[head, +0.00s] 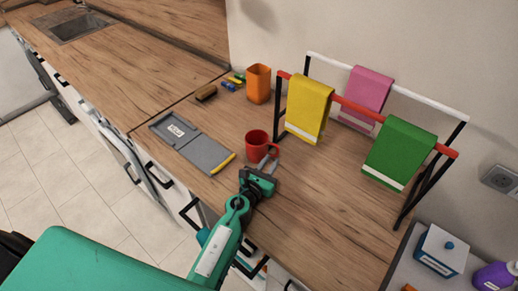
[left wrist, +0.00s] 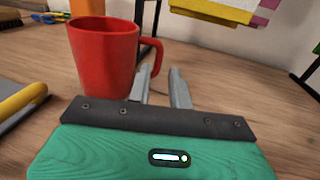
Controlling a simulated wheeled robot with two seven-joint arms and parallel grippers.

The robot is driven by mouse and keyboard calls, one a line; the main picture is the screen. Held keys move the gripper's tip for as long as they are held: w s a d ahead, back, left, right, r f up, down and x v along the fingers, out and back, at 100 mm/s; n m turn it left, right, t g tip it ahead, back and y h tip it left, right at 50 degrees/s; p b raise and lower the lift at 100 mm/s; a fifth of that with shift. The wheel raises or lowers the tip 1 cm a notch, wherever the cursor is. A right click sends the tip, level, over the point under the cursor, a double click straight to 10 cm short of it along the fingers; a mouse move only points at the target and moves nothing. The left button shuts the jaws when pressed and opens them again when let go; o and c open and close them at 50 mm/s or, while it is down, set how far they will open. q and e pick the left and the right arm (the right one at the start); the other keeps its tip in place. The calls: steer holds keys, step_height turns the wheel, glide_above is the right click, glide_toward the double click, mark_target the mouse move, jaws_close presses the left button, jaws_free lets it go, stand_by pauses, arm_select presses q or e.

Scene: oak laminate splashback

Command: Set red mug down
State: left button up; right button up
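The red mug (head: 257,144) stands upright on the wooden counter, its handle toward the right. It also shows in the left wrist view (left wrist: 103,58), at the upper left and close to my fingers. My left gripper (head: 268,160) is low over the counter at the mug's handle side. In the left wrist view my left gripper's two grey fingers (left wrist: 160,82) are apart, with the red handle (left wrist: 158,52) just beyond or between their tips; I cannot tell which. They are not closed on it. My right gripper is not in view.
A rack with yellow (head: 309,108), pink (head: 366,96) and green (head: 399,151) cloths stands right of the mug. An orange cup (head: 258,83) and brush (head: 206,93) are behind. A grey folding tray (head: 191,144) lies left. Counter right of the gripper is clear.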

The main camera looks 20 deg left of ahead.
mark_target(277, 152)
arm_select(q)
steer(key=w, duration=0.4)
steer(key=shift+d+f, duration=0.1)
steer(key=shift+d, duration=0.2)
steer(key=shift+c, duration=0.2)
jaws_close()
